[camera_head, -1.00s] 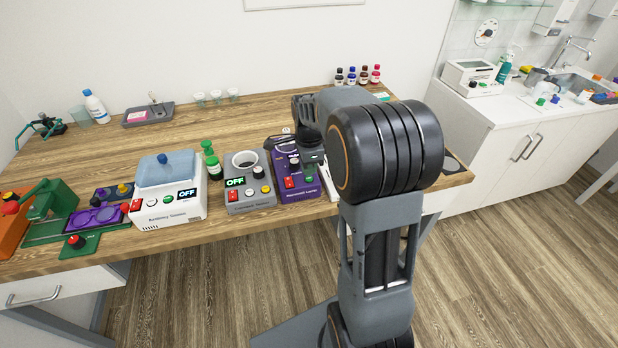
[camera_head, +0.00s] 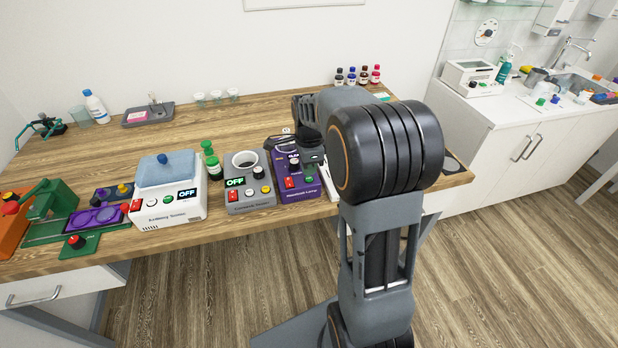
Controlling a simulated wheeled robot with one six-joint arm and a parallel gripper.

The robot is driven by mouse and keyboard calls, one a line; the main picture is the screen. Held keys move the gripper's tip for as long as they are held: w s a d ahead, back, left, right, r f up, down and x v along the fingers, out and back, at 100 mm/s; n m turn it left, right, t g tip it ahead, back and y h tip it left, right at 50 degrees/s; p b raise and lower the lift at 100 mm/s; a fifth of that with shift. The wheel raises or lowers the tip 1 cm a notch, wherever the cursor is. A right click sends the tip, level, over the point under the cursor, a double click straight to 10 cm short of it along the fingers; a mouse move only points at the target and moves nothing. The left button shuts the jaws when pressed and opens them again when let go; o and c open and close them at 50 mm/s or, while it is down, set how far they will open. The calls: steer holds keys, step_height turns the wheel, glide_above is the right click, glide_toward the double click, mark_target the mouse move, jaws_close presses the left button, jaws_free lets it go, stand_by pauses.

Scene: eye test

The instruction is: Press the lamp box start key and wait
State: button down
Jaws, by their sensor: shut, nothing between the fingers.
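The lamp box (camera_head: 299,191) is a purple device near the front edge of the table, with lettering too small to read surely. On its sloped top are a red key (camera_head: 290,183) and a green key (camera_head: 312,178); a small display (camera_head: 293,157) is lit but hard to read. Which key is the start key I cannot read. My gripper (camera_head: 313,163) is shut and empty, pointing down just above and behind the green key, apart from it as far as I can see. My gripper and arm hide the right rear of the box.
A grey device (camera_head: 249,203) reading OFF stands close on the left of the lamp box. A white device (camera_head: 172,214) with a blue lid is farther left. The table behind is mostly clear.

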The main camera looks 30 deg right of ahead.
mark_target(309, 178)
steer(key=shift+f+b, duration=0.85)
steer(key=shift+f, duration=0.4)
stand_by(0.9)
step_height(309, 178, up, 8)
steer(key=p, duration=0.6)
stand_by(0.5)
stand_by(0.5)
